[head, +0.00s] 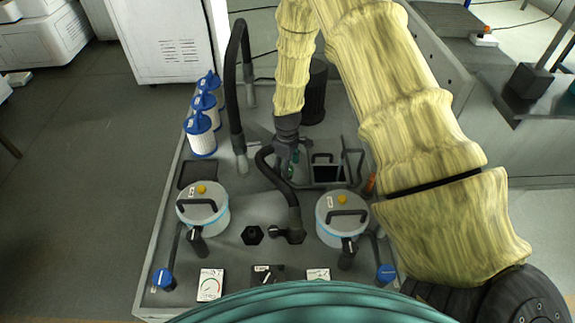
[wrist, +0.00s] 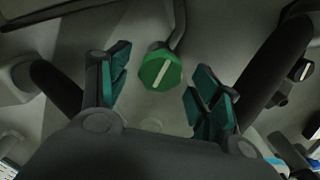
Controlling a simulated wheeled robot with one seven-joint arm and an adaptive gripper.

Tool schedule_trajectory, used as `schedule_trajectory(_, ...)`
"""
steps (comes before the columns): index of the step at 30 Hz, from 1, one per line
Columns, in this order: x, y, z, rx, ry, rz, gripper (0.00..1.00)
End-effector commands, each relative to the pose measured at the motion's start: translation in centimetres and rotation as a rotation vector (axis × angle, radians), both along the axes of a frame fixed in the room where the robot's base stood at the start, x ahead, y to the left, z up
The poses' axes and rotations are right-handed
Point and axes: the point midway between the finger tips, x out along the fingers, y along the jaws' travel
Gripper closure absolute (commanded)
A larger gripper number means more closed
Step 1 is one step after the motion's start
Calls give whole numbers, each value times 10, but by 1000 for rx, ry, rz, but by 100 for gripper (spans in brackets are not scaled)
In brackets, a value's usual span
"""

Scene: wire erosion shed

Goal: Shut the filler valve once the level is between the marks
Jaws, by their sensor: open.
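The bar is tilted. My gripper (wrist: 160,80) is open, with a teal-padded finger on each side of the knob and visible gaps between. In the head view my gripper (head: 291,158) points down behind the black hose, and the knob is mostly hidden there. A black-walled opening (head: 328,173) lies just right of it. I cannot make out a level or marks.
Two clear lidded canisters with blue bands, left (head: 203,212) and right (head: 341,217), stand in front. A bent black hose (head: 279,180) runs close beside my gripper. White-and-blue filter cartridges (head: 201,135) stand at left.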

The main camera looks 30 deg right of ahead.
Motion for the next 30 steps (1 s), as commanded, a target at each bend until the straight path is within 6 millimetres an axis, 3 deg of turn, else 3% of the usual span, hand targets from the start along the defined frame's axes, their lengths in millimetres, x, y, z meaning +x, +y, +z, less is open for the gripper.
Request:
schedule_trajectory(14,0,0,-8,0,-1,0,36)
schedule_trajectory(21,0,0,-8,0,0,-1,80)
schedule_trajectory(30,0,-1,-8,-1,-1,-23,82)
